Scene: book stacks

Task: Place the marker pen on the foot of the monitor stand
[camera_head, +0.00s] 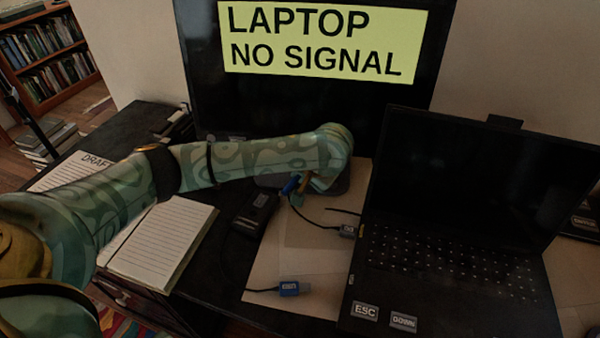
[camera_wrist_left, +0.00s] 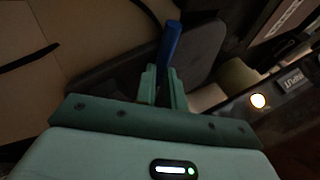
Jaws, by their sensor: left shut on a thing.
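The blue marker pen (camera_head: 290,186) is in my left gripper (camera_head: 301,187), below the end of my left arm. In the left wrist view the pen (camera_wrist_left: 171,42) sticks out beyond the shut green fingers (camera_wrist_left: 163,75). The dark, rounded foot of the monitor stand (camera_head: 341,183) lies below the monitor, partly hidden by my arm. In the left wrist view the foot (camera_wrist_left: 204,52) is behind the pen and fingers. I cannot tell whether the pen touches it. My right gripper is in neither view.
The monitor (camera_head: 395,92) stands at the back, reading "LAPTOP NO SIGNAL". An open laptop (camera_head: 450,245) is at the right. Cables with a blue plug (camera_head: 289,288) and a grey plug (camera_head: 347,231) lie in front. A notepad (camera_head: 160,245) and a small black box (camera_head: 256,213) are nearby.

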